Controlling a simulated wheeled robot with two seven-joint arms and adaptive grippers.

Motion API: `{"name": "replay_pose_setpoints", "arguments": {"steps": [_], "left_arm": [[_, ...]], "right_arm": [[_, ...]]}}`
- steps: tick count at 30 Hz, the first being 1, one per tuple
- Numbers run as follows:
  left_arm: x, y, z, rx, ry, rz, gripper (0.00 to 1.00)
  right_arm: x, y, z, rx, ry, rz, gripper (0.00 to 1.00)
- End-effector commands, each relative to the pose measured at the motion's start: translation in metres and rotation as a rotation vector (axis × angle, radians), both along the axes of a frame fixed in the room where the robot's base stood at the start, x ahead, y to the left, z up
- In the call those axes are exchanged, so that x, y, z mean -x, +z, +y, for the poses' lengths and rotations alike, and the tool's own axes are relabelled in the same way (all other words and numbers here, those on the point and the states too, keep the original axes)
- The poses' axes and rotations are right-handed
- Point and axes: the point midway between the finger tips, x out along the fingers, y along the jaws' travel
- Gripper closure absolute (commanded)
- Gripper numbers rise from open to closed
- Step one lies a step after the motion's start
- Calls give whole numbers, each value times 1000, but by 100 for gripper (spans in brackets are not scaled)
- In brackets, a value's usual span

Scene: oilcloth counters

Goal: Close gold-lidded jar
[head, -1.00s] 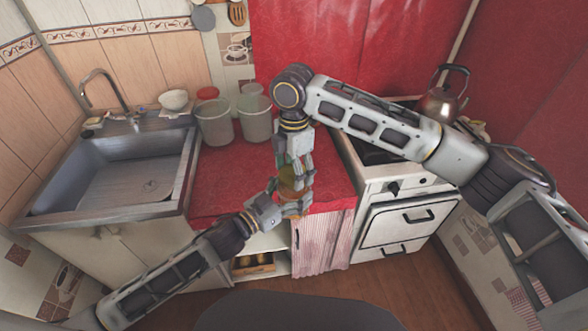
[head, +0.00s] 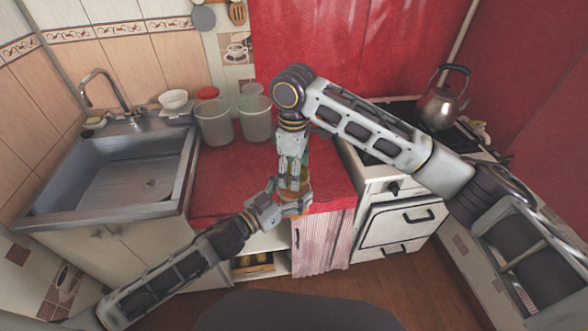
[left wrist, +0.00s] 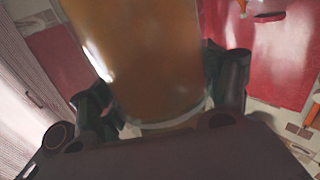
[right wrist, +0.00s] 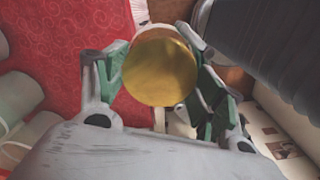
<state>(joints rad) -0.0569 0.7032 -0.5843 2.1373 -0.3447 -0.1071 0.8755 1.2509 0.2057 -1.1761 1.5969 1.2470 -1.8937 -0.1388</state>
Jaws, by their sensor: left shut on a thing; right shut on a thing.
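The jar's amber-brown glass body (left wrist: 155,55) fills the middle of the left wrist view, with my left gripper's fingers on both sides of it. Its round gold lid (right wrist: 160,68) faces the camera in the right wrist view, between the fingers of my right gripper. In the head view my left gripper (head: 285,205) holds the jar from the left and front, above the red counter. My right gripper (head: 293,183) comes down from above onto the lid. Both are shut. The fingers hide most of the jar in the head view, and I cannot see the lid's seam.
The red-covered counter (head: 225,180) lies beneath. Two translucent tubs (head: 214,124) (head: 255,120) stand at its back. A sink (head: 125,180) is on the left. A stove (head: 395,215) with a metal kettle (head: 440,105) is on the right. My right arm spans the space above the stove.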

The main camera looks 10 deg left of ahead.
Motion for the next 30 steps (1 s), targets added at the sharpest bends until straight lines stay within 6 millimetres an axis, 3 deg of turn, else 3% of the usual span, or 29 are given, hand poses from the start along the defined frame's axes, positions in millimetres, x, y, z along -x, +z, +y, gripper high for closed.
{"name": "replay_pose_setpoints", "arguments": {"steps": [23,27,28,30], "left_arm": [[3,5,-4,6,-11,-10,89],[3,5,-5,6,-12,-10,89],[3,5,-5,6,-12,-10,89],[3,4,-4,5,-11,-9,89]], "right_arm": [[-1,0,3,-9,-673,-3,60],[-1,0,2,-9,-663,-5,60],[-1,0,2,-9,-663,-5,29],[-1,0,2,-9,-662,-5,20]]}}
